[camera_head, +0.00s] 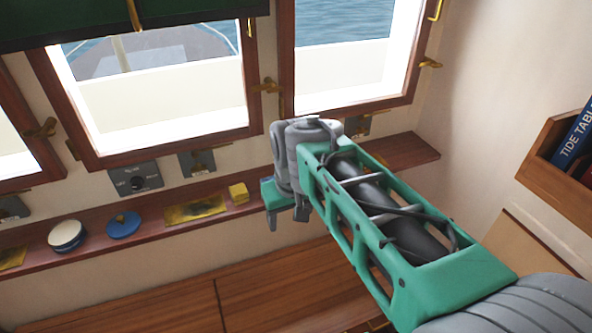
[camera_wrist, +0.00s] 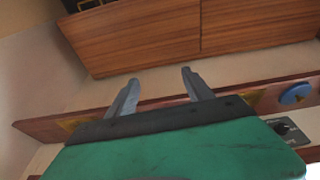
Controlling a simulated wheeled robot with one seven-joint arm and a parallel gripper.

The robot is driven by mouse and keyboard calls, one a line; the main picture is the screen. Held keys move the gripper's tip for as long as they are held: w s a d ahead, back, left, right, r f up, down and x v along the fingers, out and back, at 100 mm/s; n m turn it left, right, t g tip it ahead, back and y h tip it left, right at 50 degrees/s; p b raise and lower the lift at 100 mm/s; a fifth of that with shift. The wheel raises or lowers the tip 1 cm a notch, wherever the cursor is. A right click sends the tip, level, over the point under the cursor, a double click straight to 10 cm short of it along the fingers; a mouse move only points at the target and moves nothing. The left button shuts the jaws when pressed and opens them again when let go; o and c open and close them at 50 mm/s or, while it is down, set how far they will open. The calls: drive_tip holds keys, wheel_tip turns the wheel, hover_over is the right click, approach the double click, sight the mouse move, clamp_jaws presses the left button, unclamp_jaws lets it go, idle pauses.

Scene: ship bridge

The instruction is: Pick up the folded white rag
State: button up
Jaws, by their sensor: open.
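I cannot make out a folded white rag in either view; part of the ledge is hidden behind my arm and gripper. My gripper (camera_head: 286,218) is over the front of the wooden ledge (camera_head: 150,222) below the windows, just right of a small yellow block (camera_head: 238,193). In the wrist view, its two grey fingers (camera_wrist: 160,80) stand apart with nothing between them.
On the ledge are a flat yellow piece (camera_head: 195,210), a blue disc (camera_head: 123,225) and a round white-topped thing (camera_head: 66,236). A wooden surface (camera_head: 260,295) lies below. A wall rack with books (camera_head: 575,145) is at right. Window frames with brass latches (camera_head: 268,86) rise behind.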

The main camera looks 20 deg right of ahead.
drive_tip(key=shift+o, duration=0.9)
drive_tip(key=w+d+r+g+p, duration=0.1)
drive_tip(key=w+d+r+p, duration=0.1)
drive_tip(key=w, duration=0.8)
drive_tip(key=shift+w+d+r, duration=0.4)
drive_tip(key=shift+d+r, duration=0.1)
drive_tip(key=shift+d, duration=0.55)
drive_tip(key=shift+n+g, duration=0.3)
drive_tip(key=shift+g, duration=0.5)
drive_tip(key=w+d+f, duration=0.1)
drive_tip(key=w+d, duration=0.1)
drive_tip(key=w, duration=0.1)
drive_tip(key=w+d+f+p, duration=0.1)
drive_tip(key=w+d, duration=0.1)
drive_tip(key=w, duration=0.1)
drive_tip(key=w+d+f, duration=0.1)
drive_tip(key=w+d, duration=0.1)
drive_tip(key=w, duration=0.1)
drive_tip(key=shift+w+d+f+p, duration=0.2)
drive_tip(key=shift+w+d+p, duration=0.05)
drive_tip(key=shift+w+p, duration=0.15)
drive_tip(key=f+p, duration=0.1)
drive_tip(key=f, duration=0.3)
drive_tip(key=f+p, duration=0.1)
drive_tip(key=f, duration=0.3)
drive_tip(key=shift+w+d, duration=0.15)
drive_tip(key=shift+w, duration=0.05)
drive_tip(key=c, duration=1.4)
drive_tip(key=shift+c, duration=0.2)
drive_tip(key=shift+r, duration=0.15)
